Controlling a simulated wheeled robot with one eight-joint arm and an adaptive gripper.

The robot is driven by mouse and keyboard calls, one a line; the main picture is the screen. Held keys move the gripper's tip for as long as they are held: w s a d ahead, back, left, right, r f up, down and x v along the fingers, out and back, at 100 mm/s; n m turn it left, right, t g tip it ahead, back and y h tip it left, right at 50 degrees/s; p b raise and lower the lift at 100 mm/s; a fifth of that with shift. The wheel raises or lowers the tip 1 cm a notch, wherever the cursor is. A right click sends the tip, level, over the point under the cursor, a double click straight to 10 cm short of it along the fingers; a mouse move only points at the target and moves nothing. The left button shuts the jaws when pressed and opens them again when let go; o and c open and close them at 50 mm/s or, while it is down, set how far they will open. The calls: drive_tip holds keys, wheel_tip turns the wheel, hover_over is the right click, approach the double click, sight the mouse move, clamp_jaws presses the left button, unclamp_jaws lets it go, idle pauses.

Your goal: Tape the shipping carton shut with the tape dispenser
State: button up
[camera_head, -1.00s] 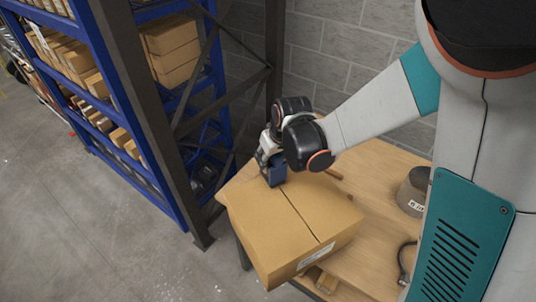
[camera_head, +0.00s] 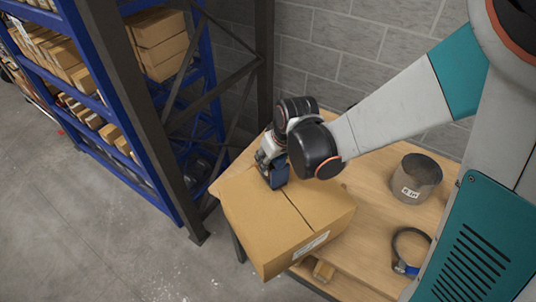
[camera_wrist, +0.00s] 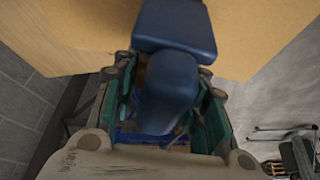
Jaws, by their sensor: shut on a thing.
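The shipping carton (camera_head: 268,224) is a closed brown box with a dark centre seam and a white label on its near side. It sits on the wooden table, and its top also shows in the wrist view (camera_wrist: 262,30). My gripper (camera_head: 270,166) is at the carton's far edge, near the far end of the seam. It is shut on the blue tape dispenser (camera_wrist: 172,75), which also shows in the head view (camera_head: 277,176) at the carton's top. I cannot tell whether the dispenser touches the cardboard. The dispenser's far side is hidden by my gripper.
The wooden table (camera_head: 375,235) carries a grey metal cylinder (camera_head: 417,180) with a white label and a ring clamp (camera_head: 408,252) at the right. A small brown block (camera_head: 323,270) lies below the carton. Blue shelving (camera_head: 90,110) with boxes stands left, and a block wall (camera_head: 335,55) behind.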

drive_tip(key=shift+s+d, duration=0.15)
drive_tip(key=shift+s, duration=0.15)
drive_tip(key=shift+s+d+r, duration=0.1)
drive_tip(key=shift+s+d, duration=0.35)
drive_tip(key=shift+s, duration=0.55)
drive_tip(key=shift+s+d+r, duration=0.1)
drive_tip(key=shift+s+d, duration=0.4)
drive_tip(key=shift+s, duration=0.5)
drive_tip(key=shift+s+d, duration=0.45)
drive_tip(key=shift+s, duration=0.55)
drive_tip(key=s+d, duration=0.3)
drive_tip(key=s, duration=0.3)
drive_tip(key=shift+f, duration=0.1)
drive_tip(key=shift+s+d, duration=0.45)
drive_tip(key=shift+s, duration=0.4)
drive_tip(key=shift+s+d, duration=0.5)
drive_tip(key=shift+s, duration=0.4)
drive_tip(key=shift+s+d, duration=0.45)
drive_tip(key=shift+s, duration=0.4)
